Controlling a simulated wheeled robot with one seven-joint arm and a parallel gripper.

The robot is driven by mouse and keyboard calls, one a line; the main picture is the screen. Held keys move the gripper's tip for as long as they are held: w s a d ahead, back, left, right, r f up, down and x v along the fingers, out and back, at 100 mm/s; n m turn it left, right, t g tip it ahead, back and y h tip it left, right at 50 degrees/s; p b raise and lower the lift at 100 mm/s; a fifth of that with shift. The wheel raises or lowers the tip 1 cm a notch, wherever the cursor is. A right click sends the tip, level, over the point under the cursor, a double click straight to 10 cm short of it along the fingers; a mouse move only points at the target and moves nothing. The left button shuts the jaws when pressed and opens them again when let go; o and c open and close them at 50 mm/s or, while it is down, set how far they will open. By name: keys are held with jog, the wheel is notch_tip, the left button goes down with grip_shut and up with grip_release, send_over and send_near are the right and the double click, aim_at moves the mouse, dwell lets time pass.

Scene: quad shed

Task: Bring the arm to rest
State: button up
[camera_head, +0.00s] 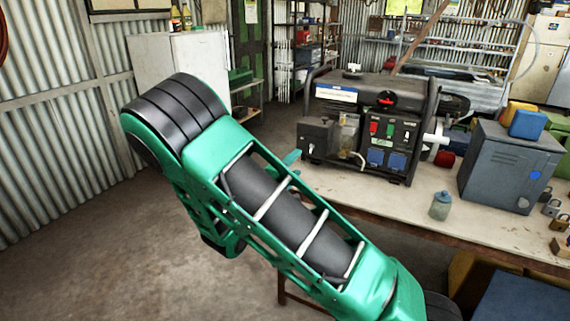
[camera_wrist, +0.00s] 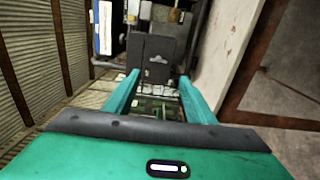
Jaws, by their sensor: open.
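My green arm crosses the middle of the head view, from lower right up to a black joint at upper left. My gripper (camera_wrist: 159,77) shows in the wrist view with its two green fingers spread apart. Nothing is visibly held between them. A dark grey box (camera_wrist: 152,58), which looks like part of the generator, lies beyond the fingertips; I cannot tell whether they touch it. In the head view the gripper is mostly hidden behind my arm. A small green piece, likely a fingertip, shows beside the generator's left end.
The black generator (camera_head: 370,128) stands on the workbench (camera_head: 405,205). A grey metal box (camera_head: 508,165), a small jar (camera_head: 440,206) and padlocks (camera_head: 552,207) are to its right. A white cabinet (camera_head: 180,62) stands at back left. The floor (camera_head: 95,255) at left is clear.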

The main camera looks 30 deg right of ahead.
jog(key=s+d+f+m+g+y, duration=0.35)
jog(key=s+d+m+g, duration=0.65)
jog(key=s+d, duration=0.6)
jog(key=s+a+r+m+y, duration=0.1)
jog(key=s+a+r+y, duration=0.1)
jog(key=s, duration=0.6)
jog(key=s+a+r+m+y, duration=0.1)
jog(key=s+a+r+y, duration=0.1)
jog(key=s+a+y, duration=0.3)
jog(key=s+a+r+m+g+y, duration=0.1)
jog(key=s+a+y, duration=0.3)
jog(key=s, duration=0.6)
jog(key=shift+s+a+r+m, duration=0.4)
jog(key=shift+a+r+m, duration=0.2)
jog(key=shift+a, duration=0.1)
